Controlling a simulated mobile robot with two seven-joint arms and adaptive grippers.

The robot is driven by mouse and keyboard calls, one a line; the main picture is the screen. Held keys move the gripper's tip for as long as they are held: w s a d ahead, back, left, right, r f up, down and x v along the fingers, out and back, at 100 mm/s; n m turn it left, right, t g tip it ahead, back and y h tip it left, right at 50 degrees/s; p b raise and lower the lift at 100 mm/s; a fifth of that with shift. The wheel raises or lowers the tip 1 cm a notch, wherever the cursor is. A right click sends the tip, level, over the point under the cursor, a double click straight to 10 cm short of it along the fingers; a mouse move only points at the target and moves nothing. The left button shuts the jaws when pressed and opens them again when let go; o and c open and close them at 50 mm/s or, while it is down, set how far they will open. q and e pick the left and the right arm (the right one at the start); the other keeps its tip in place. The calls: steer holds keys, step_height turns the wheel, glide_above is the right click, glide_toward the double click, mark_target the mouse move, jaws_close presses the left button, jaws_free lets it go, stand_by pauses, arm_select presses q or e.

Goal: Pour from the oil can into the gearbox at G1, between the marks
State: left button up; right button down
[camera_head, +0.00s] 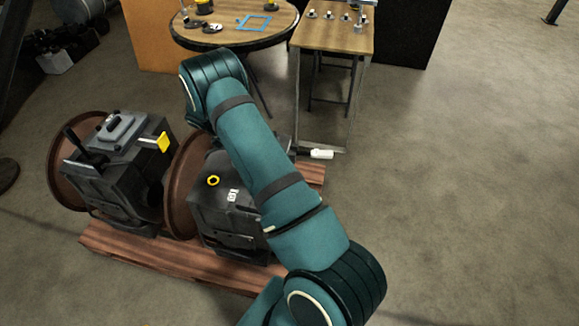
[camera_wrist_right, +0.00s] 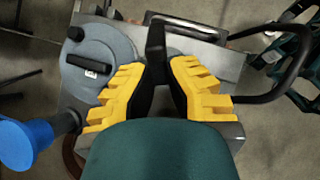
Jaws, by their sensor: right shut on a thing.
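The gearbox marked G1 (camera_head: 238,208) is a dark grey box on a wooden pallet. A yellow ring (camera_head: 213,181) sits on its top, left of the white mark. My right arm crosses above this gearbox and hides part of it, and its gripper is hidden in the head view. In the right wrist view my right gripper (camera_wrist_right: 158,80), with yellow stepped fingers, is shut on a black handle (camera_wrist_right: 156,45). A round grey body (camera_wrist_right: 103,58) with a black bar and a blue end piece (camera_wrist_right: 27,145) show at left; I cannot tell which belong to the oil can. My left gripper is out of view.
A second dark gearbox (camera_head: 120,185) with a yellow tag stands left on the pallet (camera_head: 150,254). A round table (camera_head: 222,38) and a narrow wooden table (camera_head: 330,38) with small parts stand behind. The floor at right is clear.

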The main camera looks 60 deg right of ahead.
steer(key=shift+s+d+t+y, duration=0.2)
steer(key=shift+d+t+y, duration=0.05)
steer(key=shift+t+y, duration=0.15)
steer(key=shift+w, duration=0.1)
steer(key=shift+f+t+y, duration=0.4)
steer(key=shift+t+y, duration=0.3)
steer(key=shift+f, duration=0.1)
steer(key=shift+f+t+y, duration=0.55)
steer(key=shift+t+y, duration=0.15)
steer(key=shift+w+a, duration=0.1)
steer(key=shift+a, duration=0.05)
